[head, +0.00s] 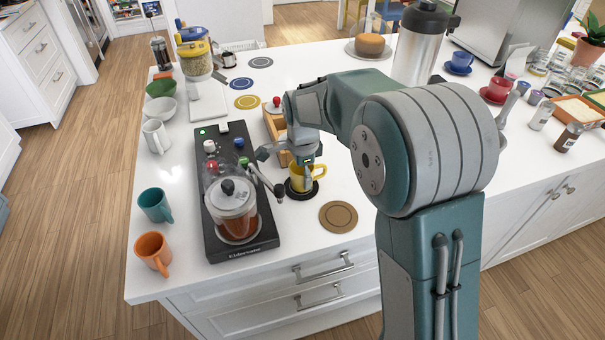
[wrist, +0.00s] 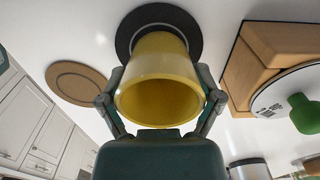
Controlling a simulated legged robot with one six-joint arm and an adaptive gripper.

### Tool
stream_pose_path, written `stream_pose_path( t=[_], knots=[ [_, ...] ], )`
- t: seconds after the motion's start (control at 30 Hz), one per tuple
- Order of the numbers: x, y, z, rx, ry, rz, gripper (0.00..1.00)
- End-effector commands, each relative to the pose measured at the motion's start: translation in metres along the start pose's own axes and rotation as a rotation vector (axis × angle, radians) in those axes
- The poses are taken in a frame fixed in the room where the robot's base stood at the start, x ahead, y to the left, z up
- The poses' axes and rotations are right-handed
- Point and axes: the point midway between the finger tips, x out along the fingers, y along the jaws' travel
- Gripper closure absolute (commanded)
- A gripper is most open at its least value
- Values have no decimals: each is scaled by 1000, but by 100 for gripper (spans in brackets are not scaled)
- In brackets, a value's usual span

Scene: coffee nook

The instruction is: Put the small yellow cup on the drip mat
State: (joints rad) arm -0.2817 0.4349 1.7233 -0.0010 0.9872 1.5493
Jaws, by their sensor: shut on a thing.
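The small yellow cup (head: 299,179) is upright over the round black mat (head: 302,196) on the counter, to the right of the coffee machine. My gripper (head: 305,163) comes down from above and is shut on the cup. In the wrist view, the fingers (wrist: 160,102) clasp both sides of the yellow cup (wrist: 160,62), its open mouth facing the camera. The black mat (wrist: 124,38) shows behind its base. I cannot tell whether the cup's base touches the mat. Part of the cup is hidden by my gripper in the head view.
A brown round mat (head: 338,216) lies to the right, near the front edge. The black coffee machine (head: 212,240) stands close on the left. A wooden box (head: 270,124) is just behind. Orange (head: 153,249) and teal (head: 155,204) mugs stand at the left edge.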

Motion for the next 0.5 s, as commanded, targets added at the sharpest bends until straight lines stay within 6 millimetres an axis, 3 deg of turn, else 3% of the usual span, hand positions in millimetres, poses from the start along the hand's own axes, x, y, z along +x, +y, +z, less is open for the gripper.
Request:
stream_pose_path(
  t=[0.07, 0.1, 0.13, 0.5],
  knots=[
    [2, 0, 0, 0, 0, 0, 72],
    [2, 0, 0, 0, 0, 0, 8],
    [2, 0, 0, 0, 0, 0, 0],
    [2, 0, 0, 0, 0, 0, 0]
  ],
)
